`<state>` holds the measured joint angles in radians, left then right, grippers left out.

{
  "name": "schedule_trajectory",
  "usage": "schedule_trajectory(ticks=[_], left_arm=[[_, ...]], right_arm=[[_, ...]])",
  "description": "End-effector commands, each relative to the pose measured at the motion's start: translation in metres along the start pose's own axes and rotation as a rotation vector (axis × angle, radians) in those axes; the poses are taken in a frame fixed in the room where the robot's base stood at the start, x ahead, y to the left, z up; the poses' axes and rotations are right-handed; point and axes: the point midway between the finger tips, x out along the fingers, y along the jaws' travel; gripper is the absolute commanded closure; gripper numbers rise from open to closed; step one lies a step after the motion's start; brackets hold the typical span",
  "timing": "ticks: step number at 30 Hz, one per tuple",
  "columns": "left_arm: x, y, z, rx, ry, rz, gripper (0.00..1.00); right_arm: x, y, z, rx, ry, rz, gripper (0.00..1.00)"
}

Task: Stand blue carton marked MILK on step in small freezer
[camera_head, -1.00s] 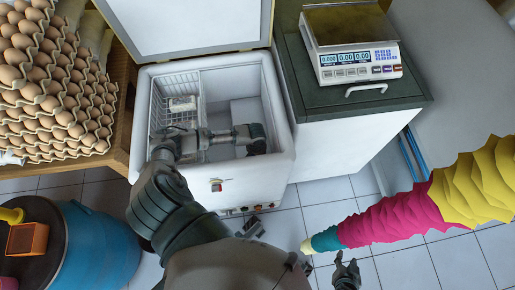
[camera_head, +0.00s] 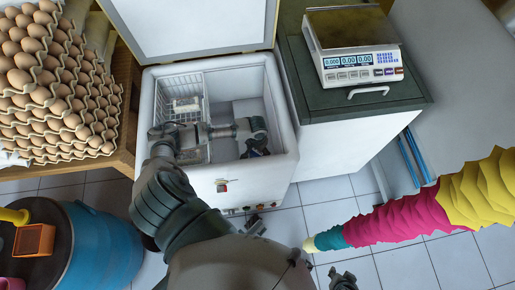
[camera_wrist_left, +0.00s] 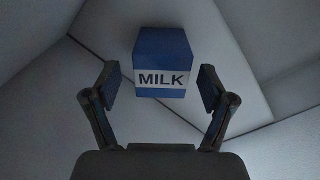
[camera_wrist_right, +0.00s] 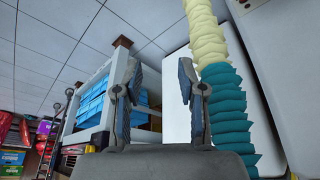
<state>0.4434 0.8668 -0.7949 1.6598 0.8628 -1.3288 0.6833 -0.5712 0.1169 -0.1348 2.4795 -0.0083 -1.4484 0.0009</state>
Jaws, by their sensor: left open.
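The blue carton (camera_wrist_left: 162,62) with a white band marked MILK shows in the left wrist view, between the fingers of my left gripper (camera_wrist_left: 160,84). That gripper is open, with a gap on each side of the carton. In the head view my left gripper (camera_head: 256,145) is inside the small white freezer (camera_head: 180,170), at its right front; the carton cannot be made out there. The raised step (camera_head: 249,106) shows at the right rear of the freezer. I cannot tell which surface bears the carton. My right gripper (camera_wrist_right: 158,85) is open and empty, outside the freezer.
A wire basket (camera_head: 179,84) hangs in the freezer's left side, with a pale packet (camera_head: 184,104) inside. The freezer lid (camera_head: 190,25) stands open. Egg trays (camera_head: 60,85) are left, a scale (camera_head: 352,50) on a cabinet right, a blue drum (camera_head: 105,245) front left.

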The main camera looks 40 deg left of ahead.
Motion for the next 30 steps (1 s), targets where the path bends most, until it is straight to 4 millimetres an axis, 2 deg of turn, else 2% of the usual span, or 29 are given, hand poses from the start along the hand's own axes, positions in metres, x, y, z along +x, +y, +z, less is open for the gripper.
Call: schedule_trajectory(ticks=[1,3,10,15,30], left_arm=[[-0.016,0.000,-0.002,0.000,0.005,0.001,0.17],[-0.031,0.001,-0.001,0.000,0.005,-0.001,0.17],[-0.067,0.004,-0.001,0.001,0.003,-0.004,0.17],[-0.074,0.004,0.000,0.000,0.000,-0.004,0.17],[-0.073,0.002,0.000,-0.001,0.000,-0.002,0.17]], right_arm=[[-0.006,0.002,0.010,0.002,-0.053,0.004,0.60],[-0.010,0.005,0.026,0.005,-0.132,0.007,0.60],[0.030,0.006,0.032,0.004,-0.145,0.000,0.60],[0.041,0.005,0.034,0.003,-0.145,0.001,0.60],[0.042,0.003,0.033,0.003,-0.145,0.003,0.60]])
